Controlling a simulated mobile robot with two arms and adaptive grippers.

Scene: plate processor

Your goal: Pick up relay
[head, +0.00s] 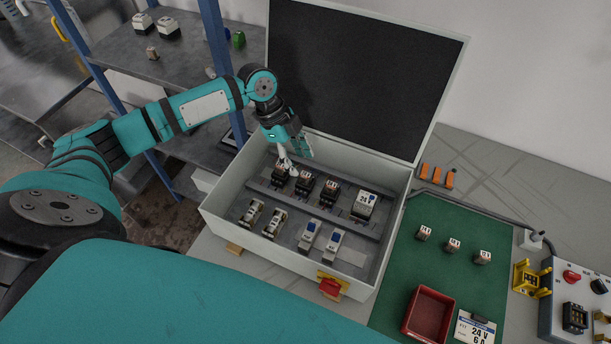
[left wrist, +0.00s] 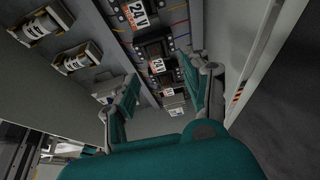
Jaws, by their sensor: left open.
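The open case (head: 222,218) holds a back row of dark relays with white labels: a left one (head: 279,177), a middle one (head: 305,182) and a right one (head: 329,192). A larger white "24V" unit (head: 364,205) stands at the row's right end. My left gripper (head: 290,167) is inside the case, at the left relay, and partly covers it. In the left wrist view my open left gripper (left wrist: 163,75) has a labelled relay (left wrist: 157,66) between its spread fingers. Contact cannot be told. My right gripper is out of view.
Cylindrical parts and white modules (head: 309,236) fill the case's front row. The raised lid (head: 365,75) stands behind. To the right, a green mat (head: 400,260) carries three small relays (head: 453,245) and a red tray (head: 428,293). A control panel (head: 572,290) stands far right.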

